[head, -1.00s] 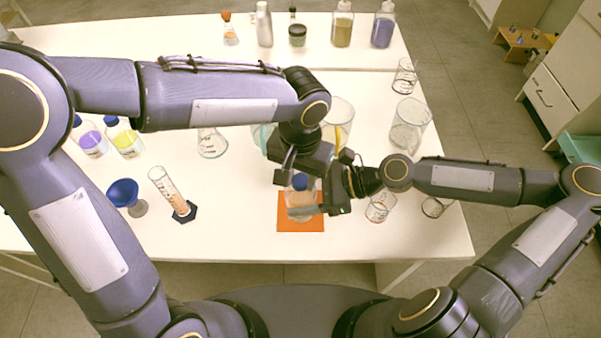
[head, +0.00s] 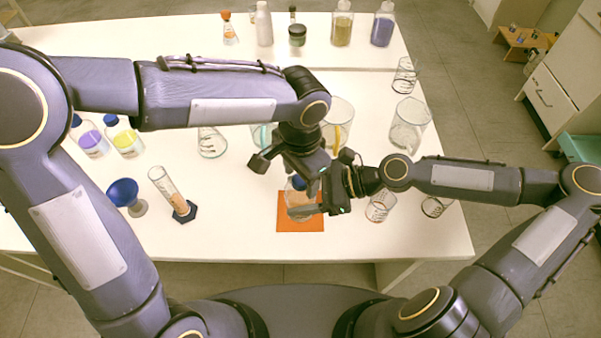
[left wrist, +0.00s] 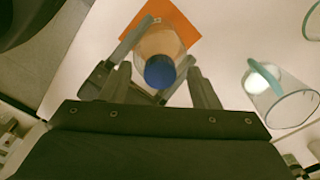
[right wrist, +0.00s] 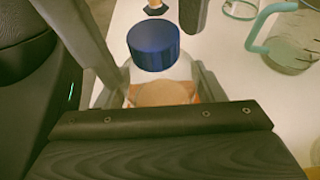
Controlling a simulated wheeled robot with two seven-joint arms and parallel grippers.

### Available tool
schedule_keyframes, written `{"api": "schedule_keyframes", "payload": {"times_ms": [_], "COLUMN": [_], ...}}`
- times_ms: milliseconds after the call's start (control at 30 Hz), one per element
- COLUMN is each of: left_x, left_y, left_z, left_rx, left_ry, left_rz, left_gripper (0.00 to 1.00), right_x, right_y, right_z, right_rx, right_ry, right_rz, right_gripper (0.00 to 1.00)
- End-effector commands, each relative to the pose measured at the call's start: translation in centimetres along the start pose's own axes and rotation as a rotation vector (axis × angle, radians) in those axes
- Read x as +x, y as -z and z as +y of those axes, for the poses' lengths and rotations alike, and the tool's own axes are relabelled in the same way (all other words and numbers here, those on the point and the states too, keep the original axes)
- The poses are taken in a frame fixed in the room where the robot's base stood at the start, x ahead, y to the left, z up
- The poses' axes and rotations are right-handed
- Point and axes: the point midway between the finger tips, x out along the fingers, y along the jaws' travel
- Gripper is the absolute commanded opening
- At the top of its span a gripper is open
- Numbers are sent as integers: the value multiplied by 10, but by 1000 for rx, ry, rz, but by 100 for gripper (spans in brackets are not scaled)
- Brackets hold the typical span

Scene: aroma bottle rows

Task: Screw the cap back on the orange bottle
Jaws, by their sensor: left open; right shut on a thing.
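The orange bottle stands upright on an orange mat (head: 287,224), partly hidden by my arms in the head view. Its clear body with pale orange contents (right wrist: 160,93) shows in the right wrist view. The blue cap (right wrist: 153,46) sits on top of the bottle's neck; whether it is tight I cannot tell. It also shows in the left wrist view (left wrist: 160,72). My right gripper (head: 306,200) is shut around the bottle's body from the right. My left gripper (head: 286,178) is open just above the cap, its fingers on either side and apart from it.
A blue funnel (head: 122,193) and a graduated cylinder (head: 170,190) stand left of the mat. Glass beakers (head: 408,128) stand at the right, with one handled vessel (head: 338,120) behind my grippers. Several bottles line the back. The table's front strip is clear.

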Motion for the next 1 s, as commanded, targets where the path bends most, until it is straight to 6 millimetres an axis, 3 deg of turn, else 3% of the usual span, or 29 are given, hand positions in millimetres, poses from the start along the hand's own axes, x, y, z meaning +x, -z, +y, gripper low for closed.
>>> {"api": "schedule_keyframes", "payload": {"times_ms": [267, 700, 1000], "left_x": [-12, -99, -120], "left_y": [1, 1, 0], "left_z": [0, 0, 0], "left_rx": [-3, -1, 1], "left_ry": [2, 1, 0], "left_rz": [3, 4, 0], "left_gripper": [56, 56, 56], "right_x": [0, 0, 0], "right_y": [0, 0, 0], "right_z": [0, 0, 0], "right_rx": [0, 0, 0], "right_ry": [0, 0, 0], "right_rz": [0, 0, 0], "right_gripper": [0, 0, 0]}}
